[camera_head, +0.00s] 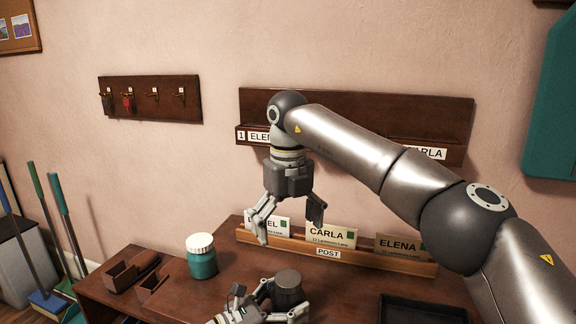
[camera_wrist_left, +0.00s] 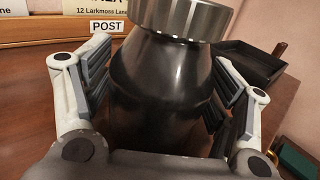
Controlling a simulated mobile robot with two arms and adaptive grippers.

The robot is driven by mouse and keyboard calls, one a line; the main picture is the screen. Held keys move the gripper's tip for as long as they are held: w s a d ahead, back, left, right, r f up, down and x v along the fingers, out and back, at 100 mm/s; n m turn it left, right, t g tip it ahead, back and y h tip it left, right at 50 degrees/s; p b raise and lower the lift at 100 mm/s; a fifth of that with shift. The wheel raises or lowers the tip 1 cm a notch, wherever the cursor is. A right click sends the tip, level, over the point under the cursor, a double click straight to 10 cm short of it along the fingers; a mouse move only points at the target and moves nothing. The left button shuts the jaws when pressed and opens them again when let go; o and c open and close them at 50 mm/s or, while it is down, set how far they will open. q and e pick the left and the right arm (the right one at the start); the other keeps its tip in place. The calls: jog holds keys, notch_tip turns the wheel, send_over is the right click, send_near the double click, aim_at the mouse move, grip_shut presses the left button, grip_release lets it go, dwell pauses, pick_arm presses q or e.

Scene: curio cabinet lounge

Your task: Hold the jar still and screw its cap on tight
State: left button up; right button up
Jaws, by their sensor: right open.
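A dark jar with a grey metal cap (camera_head: 288,277) on top stands on the brown table at the front middle. In the left wrist view the jar's dark glossy body (camera_wrist_left: 160,90) fills the middle, with the silver cap (camera_wrist_left: 185,15) at the top edge. My left gripper (camera_head: 272,302) has its fingers on both sides of the jar body; whether the pads (camera_wrist_left: 162,95) press on it cannot be told. My right gripper (camera_head: 289,225) is open and empty, pointing down above and behind the jar, in front of the card rack.
A teal jar with a white lid (camera_head: 202,257) stands to the left. A wooden card rack (camera_head: 335,253) marked POST runs behind. A black tray (camera_head: 420,310) lies at the right, and small wooden holders (camera_head: 130,272) at the left. My right arm crosses the right side.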

pick_arm(q)
jog(key=shift+o, duration=0.9)
